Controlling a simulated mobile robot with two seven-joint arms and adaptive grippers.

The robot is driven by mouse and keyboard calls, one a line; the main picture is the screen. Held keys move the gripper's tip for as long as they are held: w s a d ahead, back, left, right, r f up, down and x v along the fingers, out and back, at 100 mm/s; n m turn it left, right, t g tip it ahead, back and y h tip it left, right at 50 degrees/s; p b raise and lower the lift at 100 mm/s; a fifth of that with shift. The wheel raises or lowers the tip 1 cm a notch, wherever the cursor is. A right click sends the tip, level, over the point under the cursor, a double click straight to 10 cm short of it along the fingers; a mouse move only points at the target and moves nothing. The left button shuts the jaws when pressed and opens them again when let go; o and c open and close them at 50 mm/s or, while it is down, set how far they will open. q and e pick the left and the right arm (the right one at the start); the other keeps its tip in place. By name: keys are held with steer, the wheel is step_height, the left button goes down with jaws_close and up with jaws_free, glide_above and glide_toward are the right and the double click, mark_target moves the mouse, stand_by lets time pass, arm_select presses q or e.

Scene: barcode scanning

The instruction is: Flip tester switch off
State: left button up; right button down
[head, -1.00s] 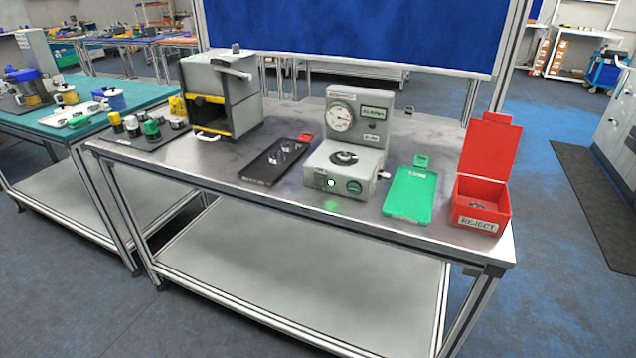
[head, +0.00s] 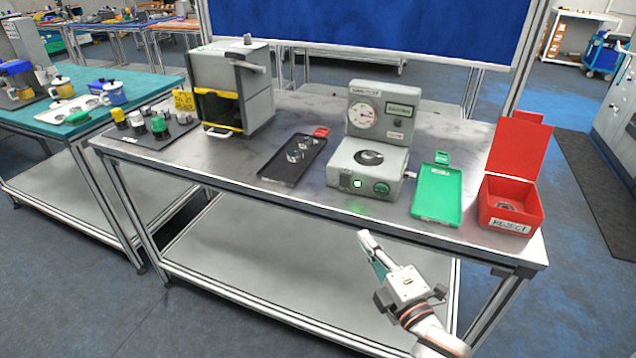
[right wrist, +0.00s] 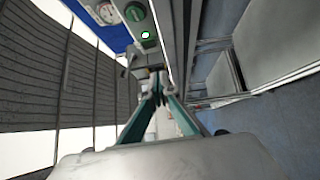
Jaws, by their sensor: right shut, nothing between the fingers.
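The grey tester (head: 372,150) stands near the front of the bench, with a round dial, a dark round seat on its base, a lit green lamp (head: 357,183) and a green round control (head: 381,187) on its front. A small light-coloured lever (head: 410,174) sticks out of its right side; I cannot tell its position. My right gripper (head: 366,240) is shut and empty, in front of and below the bench edge, apart from the tester. In the right wrist view the lamp (right wrist: 146,35) glows beyond the fingertips (right wrist: 158,84). My left gripper is not in view.
A black tray (head: 293,160) with metal parts lies left of the tester. A green tray (head: 437,195) and an open red reject bin (head: 508,200) stand to its right. A grey box-like machine (head: 233,90) stands farther left. The bench's front edge (head: 300,197) lies between my gripper and the tester.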

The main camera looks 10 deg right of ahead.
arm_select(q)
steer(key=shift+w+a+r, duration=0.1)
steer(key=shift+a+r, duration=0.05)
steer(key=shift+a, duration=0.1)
arm_select(e)
steer(key=shift+w+a+r+n+t, duration=0.15)
steer(key=shift+w+a+r+n, duration=0.15)
steer(key=shift+r, duration=0.25)
steer(key=shift+w+a+r+n+t, duration=0.15)
steer(key=shift+w+r+n, duration=0.1)
steer(key=shift+r+n, duration=0.2)
glide_toward(344, 182)
steer(key=w+a, duration=0.3)
steer(key=a, duration=0.1)
steer(key=shift+w+d+r+p, duration=0.25)
steer(key=shift+w+r, duration=0.05)
steer(key=shift+w, duration=0.25)
steer(key=shift+w+d+r+p, duration=0.25)
steer(key=shift+w+r, duration=0.05)
steer(key=shift+w, duration=0.25)
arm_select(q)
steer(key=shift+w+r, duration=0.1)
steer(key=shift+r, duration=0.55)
arm_select(e)
steer(key=shift+w+d, duration=0.45)
steer(key=shift+w, duration=0.15)
